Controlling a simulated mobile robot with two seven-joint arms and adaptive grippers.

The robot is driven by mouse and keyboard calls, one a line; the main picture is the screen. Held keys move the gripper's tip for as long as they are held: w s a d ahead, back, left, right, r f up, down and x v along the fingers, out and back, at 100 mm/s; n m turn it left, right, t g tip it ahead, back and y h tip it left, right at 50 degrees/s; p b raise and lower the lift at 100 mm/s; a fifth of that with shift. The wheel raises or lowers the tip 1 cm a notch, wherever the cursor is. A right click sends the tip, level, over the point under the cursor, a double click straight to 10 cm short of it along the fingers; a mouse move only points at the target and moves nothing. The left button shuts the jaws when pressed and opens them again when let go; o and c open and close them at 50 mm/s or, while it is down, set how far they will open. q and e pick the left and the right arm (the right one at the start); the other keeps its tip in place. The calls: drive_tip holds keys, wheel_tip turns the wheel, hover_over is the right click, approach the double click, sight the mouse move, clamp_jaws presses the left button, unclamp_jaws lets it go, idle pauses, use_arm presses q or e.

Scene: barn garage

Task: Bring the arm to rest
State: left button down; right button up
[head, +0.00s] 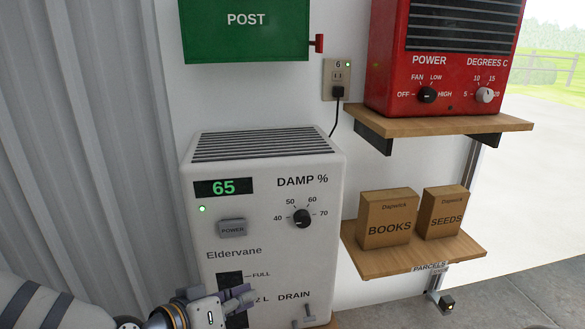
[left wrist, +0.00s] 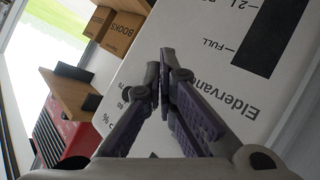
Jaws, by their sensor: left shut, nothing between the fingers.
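My left gripper (head: 236,299) is in front of the lower left part of a white dehumidifier, over its dark level window. In the left wrist view my left gripper (left wrist: 165,75) has its fingers together with nothing between them. The white dehumidifier (head: 225,165) has a green display (head: 224,187) reading 65, a lit green lamp, a grey POWER button (head: 232,228) and a black DAMP % knob (head: 301,217) pointing up, near 50 to 60. I cannot tell whether the fingers touch its front. My right gripper is not in view.
A red heater (head: 440,60) stands on an upper wooden shelf (head: 440,125). BOOKS (head: 388,222) and SEEDS (head: 443,212) boxes sit on a lower shelf (head: 385,265). A green POST box (head: 246,30) hangs above. A cord runs from the wall outlet (head: 337,78). Corrugated wall lies left.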

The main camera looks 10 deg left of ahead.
use_arm(q)
drive_tip(key=s+d+f+g+p, duration=0.1)
drive_tip(key=s+f+g, duration=0.2)
drive_tip(key=s, duration=0.5)
drive_tip(key=s+d+f+g+y+p, duration=0.1)
drive_tip(key=s+d+f+g+p, duration=0.15)
drive_tip(key=s, duration=0.45)
drive_tip(key=s+d+f+g, duration=0.15)
drive_tip(key=s+f, duration=0.25)
drive_tip(key=s, duration=0.4)
drive_tip(key=s+a+r+g+y+p, duration=0.1)
drive_tip(key=s+a+g+y+p, duration=0.1)
drive_tip(key=s+a, duration=0.5)
drive_tip(key=s+a+g+y+p, duration=0.2)
drive_tip(key=s+a+g+y, duration=0.2)
drive_tip(key=s, duration=1.1)
drive_tip(key=a, duration=0.3)
drive_tip(key=shift+r, duration=0.35)
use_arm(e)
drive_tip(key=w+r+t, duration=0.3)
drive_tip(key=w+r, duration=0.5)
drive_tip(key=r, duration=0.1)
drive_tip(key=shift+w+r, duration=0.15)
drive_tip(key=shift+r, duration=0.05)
